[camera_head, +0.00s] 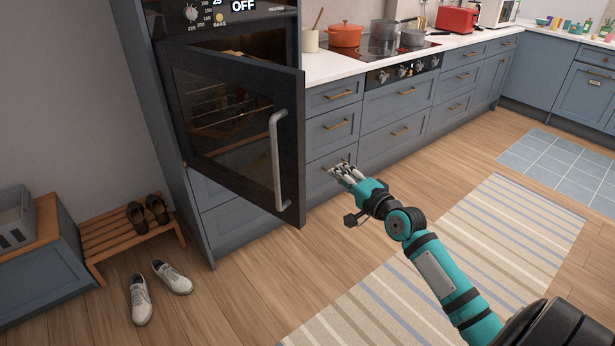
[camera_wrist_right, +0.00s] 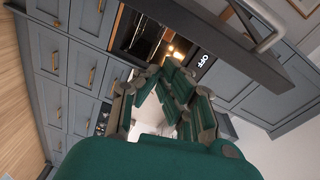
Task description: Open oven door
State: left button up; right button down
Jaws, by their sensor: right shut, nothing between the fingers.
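The oven (camera_head: 212,22) is set in a tall blue cabinet at the left of the head view. Its black door (camera_head: 240,130) stands partly open, swung out toward the right, and racks show through its glass. A grey vertical handle (camera_head: 278,160) is on the door's free edge. My right gripper (camera_head: 345,172) is shut and empty, to the right of the handle and apart from it. The right wrist view shows the gripper's fingers (camera_wrist_right: 170,95) close up, with the door edge (camera_wrist_right: 215,45) and handle (camera_wrist_right: 262,25) at upper right. My left gripper is not in view.
Blue drawers (camera_head: 335,125) run right of the oven under a counter with a red pot (camera_head: 345,35). A striped rug (camera_head: 480,240) covers the floor at right. White shoes (camera_head: 142,300) and a wooden bench (camera_head: 115,235) are at lower left.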

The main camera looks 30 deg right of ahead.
pick_arm(q)
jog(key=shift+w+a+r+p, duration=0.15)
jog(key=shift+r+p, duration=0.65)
jog(key=shift+p, duration=0.35)
pick_arm(e)
jog(key=w+a+r+m, duration=0.1)
jog(key=w+a+m, duration=0.1)
jog(key=w, duration=0.6)
jog(key=shift+w, duration=0.2)
